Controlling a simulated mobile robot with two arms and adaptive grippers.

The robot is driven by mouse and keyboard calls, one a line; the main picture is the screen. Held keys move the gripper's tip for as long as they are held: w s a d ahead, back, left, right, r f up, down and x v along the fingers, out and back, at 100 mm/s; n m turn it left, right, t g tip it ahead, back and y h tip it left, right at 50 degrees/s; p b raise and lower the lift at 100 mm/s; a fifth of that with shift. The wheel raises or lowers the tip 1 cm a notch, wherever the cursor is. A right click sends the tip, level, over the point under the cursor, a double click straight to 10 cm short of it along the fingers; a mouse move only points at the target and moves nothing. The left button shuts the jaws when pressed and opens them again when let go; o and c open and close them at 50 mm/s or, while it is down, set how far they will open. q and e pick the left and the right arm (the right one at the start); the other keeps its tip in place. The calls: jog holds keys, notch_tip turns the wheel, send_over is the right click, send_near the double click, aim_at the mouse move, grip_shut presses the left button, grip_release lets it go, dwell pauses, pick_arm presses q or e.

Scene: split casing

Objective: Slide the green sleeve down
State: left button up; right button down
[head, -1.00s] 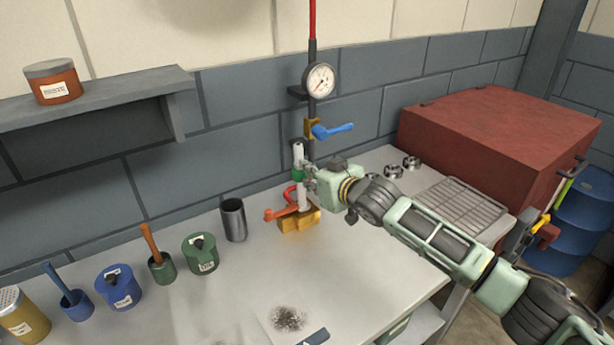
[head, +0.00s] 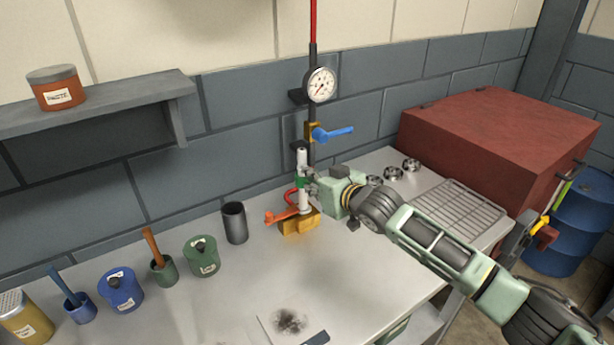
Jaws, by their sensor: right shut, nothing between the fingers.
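The green sleeve (head: 299,182) sits around the upright white tube (head: 302,160), around its middle, with white showing above and below it. The tube stands over a yellow block (head: 299,222) with an orange lever (head: 284,216) on its left. My right gripper (head: 308,184) is shut just right of the sleeve, its fingertips close against it. I cannot tell whether they touch it. The gripper partly covers the sleeve's right side. My left gripper is not in view.
A blue-handled valve (head: 332,133) and a gauge (head: 320,85) are above on the vertical pipe. A dark metal cup (head: 234,222) stands left of the block. A red chest (head: 500,140) and a wire rack (head: 456,210) are at right. The front bench is mostly clear.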

jog(key=s+d+p, duration=0.4)
jog(key=s, duration=0.2)
jog(key=shift+s+d+p, duration=0.2)
jog(key=shift+d+p, duration=0.15)
dwell(0.5)
